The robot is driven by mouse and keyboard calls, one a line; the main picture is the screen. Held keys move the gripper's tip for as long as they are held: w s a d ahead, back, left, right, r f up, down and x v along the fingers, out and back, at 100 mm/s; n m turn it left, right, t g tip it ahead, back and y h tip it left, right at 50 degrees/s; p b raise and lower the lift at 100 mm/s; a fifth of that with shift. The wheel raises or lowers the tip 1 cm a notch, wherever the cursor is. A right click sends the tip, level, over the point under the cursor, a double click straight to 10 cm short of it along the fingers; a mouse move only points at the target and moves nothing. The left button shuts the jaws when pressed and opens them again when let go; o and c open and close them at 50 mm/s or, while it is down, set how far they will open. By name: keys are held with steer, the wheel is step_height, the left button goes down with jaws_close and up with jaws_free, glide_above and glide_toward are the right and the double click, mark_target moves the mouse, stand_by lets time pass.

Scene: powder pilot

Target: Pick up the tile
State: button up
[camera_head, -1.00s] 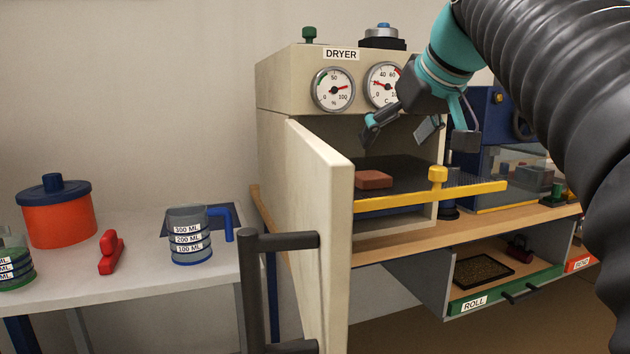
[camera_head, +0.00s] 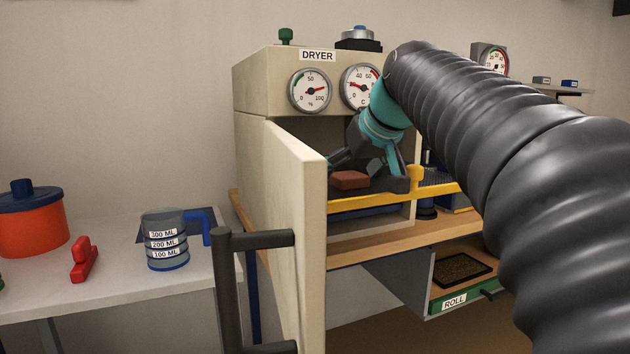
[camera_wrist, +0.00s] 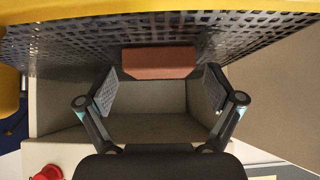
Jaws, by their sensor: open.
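The tile (camera_head: 350,180) is a reddish-brown block on the dark perforated rack of the dryer, just behind the yellow front bar. In the wrist view the tile (camera_wrist: 158,62) lies on the rack (camera_wrist: 80,50), ahead of and between the finger pads. My gripper (camera_wrist: 160,90) is open, with one pad to each side of the tile's near edge. No contact with the tile can be made out. In the head view my gripper (camera_head: 372,178) is inside the dryer opening around the tile, and its near finger overlaps the tile's right side.
The dryer door (camera_head: 298,215) stands open on the left, with a dark handle (camera_head: 225,285). Below is an open drawer (camera_head: 455,304) labelled ROLL. A measuring jug (camera_head: 166,240) stands left.

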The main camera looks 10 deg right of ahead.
mark_target(350, 176)
steer(key=c, duration=1.3)
step_height(350, 176, up, 10)
steer(key=p, duration=0.2)
steer(key=shift+p, duration=0.3)
stand_by(0.4)
